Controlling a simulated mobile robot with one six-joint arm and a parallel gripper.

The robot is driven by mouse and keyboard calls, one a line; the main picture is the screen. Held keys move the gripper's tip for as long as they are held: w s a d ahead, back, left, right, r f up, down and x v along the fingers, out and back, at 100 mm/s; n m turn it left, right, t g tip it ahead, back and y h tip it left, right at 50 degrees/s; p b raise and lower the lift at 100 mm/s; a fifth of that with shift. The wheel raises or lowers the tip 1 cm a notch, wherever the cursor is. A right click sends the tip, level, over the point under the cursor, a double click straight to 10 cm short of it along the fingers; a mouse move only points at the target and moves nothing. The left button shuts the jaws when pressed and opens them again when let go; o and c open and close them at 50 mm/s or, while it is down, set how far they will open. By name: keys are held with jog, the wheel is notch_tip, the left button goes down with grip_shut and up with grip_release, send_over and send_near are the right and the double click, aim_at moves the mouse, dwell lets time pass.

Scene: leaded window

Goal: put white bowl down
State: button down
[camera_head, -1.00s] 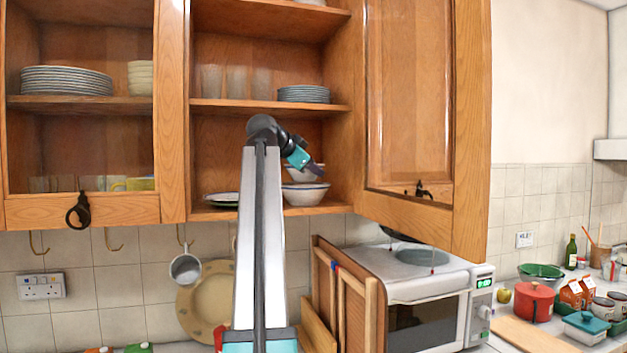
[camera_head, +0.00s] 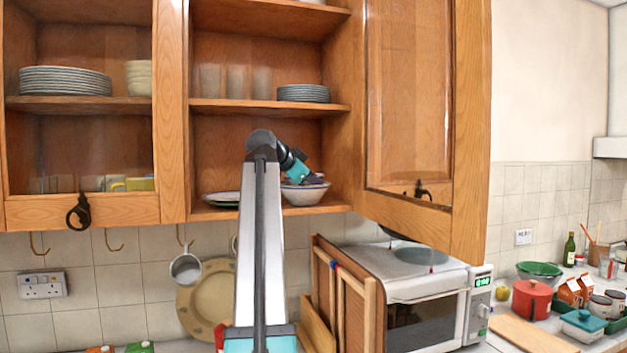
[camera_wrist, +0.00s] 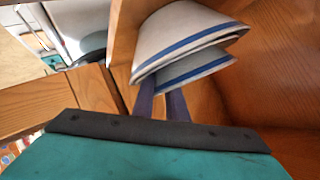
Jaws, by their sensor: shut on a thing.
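My gripper (camera_head: 308,181) reaches into the open cabinet and is shut on a white bowl with a blue band. The held bowl shows at the fingertips in the wrist view (camera_wrist: 200,72). A second white bowl with a blue rim (camera_head: 304,197) stands upright on the cabinet's bottom shelf. The held bowl is down at this bowl's rim, apparently inside it. My gripper mostly hides it in the head view, so contact between the bowls cannot be told. The wrist view shows the two bowls close together, with the second bowl's side (camera_wrist: 185,38) beyond.
Plates (camera_head: 222,198) lie left of the bowls on the bottom shelf. The middle shelf (camera_head: 240,106) above holds glasses and stacked plates (camera_head: 303,93). The open cabinet door (camera_head: 410,100) stands to the right. A microwave (camera_head: 425,300) is below.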

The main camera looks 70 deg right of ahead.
jog(key=shift+a+f+b, duration=0.1)
jog(key=shift+f+b, duration=0.2)
jog(key=shift+f, duration=0.3)
jog(key=c, duration=2)
grip_release()
jog(key=shift+f, duration=0.1)
jog(key=shift+w+r, duration=0.15)
jog(key=shift+r, duration=0.35)
jog(key=b+v, duration=0.2)
jog(key=v, duration=1)
jog(key=shift+r, duration=0.2)
